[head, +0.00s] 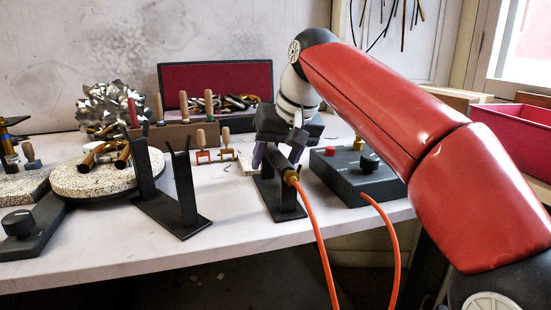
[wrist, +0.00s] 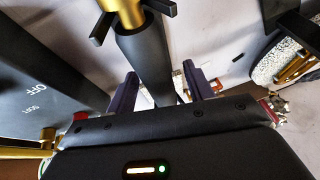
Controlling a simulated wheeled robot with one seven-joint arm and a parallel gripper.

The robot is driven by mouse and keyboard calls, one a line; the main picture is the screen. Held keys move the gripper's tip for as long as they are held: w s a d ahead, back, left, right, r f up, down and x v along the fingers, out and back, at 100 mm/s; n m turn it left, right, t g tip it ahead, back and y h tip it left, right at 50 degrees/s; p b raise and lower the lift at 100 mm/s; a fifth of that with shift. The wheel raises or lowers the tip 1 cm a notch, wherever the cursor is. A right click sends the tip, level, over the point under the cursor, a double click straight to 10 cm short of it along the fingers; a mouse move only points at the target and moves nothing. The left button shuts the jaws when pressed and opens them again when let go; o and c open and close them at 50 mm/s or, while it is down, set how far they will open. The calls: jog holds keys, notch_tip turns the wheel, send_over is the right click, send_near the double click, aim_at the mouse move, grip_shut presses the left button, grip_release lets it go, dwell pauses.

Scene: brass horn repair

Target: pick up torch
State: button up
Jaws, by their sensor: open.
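The torch (head: 291,172) has a dark cylindrical body with a brass end joined to an orange hose. It lies on a black forked stand (head: 283,205) near the front of the table. In the wrist view the torch (wrist: 146,62) runs between the stand's prongs (wrist: 166,8) and down between my fingers. My gripper (head: 277,152) is open above and around the torch, with a purple finger on each side. In the wrist view my gripper (wrist: 160,90) shows gaps between fingers and torch. The front part of the torch is hidden behind my gripper.
A dark control box (head: 352,180) with a knob and red button stands close on the right. An empty black stand (head: 170,207) is to the left, before a speckled turntable (head: 97,182) bearing brass pieces. A tool rack (head: 178,135) and red-lined case (head: 215,80) stand behind.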

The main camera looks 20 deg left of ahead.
jog(key=shift+f, duration=0.25)
dwell(0.3)
jog(key=c, duration=1.1)
jog(key=shift+o, duration=0.2)
